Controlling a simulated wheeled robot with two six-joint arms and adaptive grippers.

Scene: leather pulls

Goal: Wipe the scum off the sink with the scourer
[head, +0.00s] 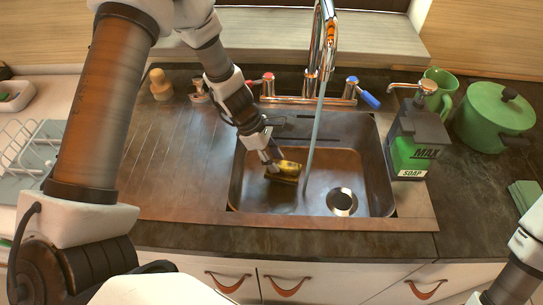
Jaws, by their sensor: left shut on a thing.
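The sink (240,185) is a dark rectangular basin with a brownish floor. Its brown stain may be scum, but I cannot tell its exact extent. The scourer (286,170) is a small yellow block low in the basin, left of the water stream. My left gripper (273,158) reaches down into the sink and is shut on the scourer. Whether the scourer touches the sink floor is hard to tell. My right arm shows at the lower right edge, and its gripper is out of frame.
A faucet (325,40) pours water (315,125) into the basin beside my left gripper. A drain (342,202) lies at the lower right. A soap dispenser (410,155), green pot (492,118) and green mug (440,85) stand right. A dish rack (30,150) stands left.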

